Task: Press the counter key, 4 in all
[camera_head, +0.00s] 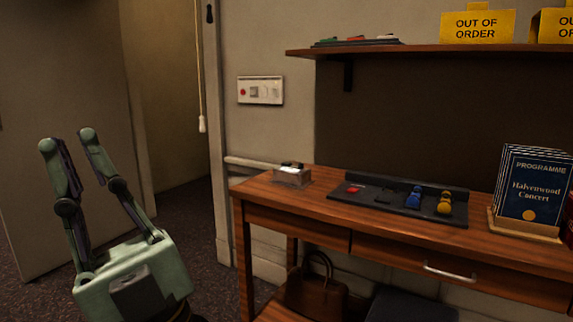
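A small silvery box (292,177) with dark parts on top stands at the left end of the wooden desk; it may be the counter, but its key is too small to make out. A dark control panel (398,208) lies to its right, with a red button (353,189), a small black part, a blue knob (414,198) and a yellow knob (444,204). My gripper (67,140) is at the left of the picture, pale green, fingers pointing up and spread apart, with nothing between them. It is well left of the desk and touches nothing.
The desk (320,206) has a drawer with a metal handle (449,272); a brown bag (315,292) sits below. A programme stand (525,226) is at the right. A shelf (430,51) with yellow signs overhangs. A wall plate (260,90) and hanging cord (201,90) are left of it.

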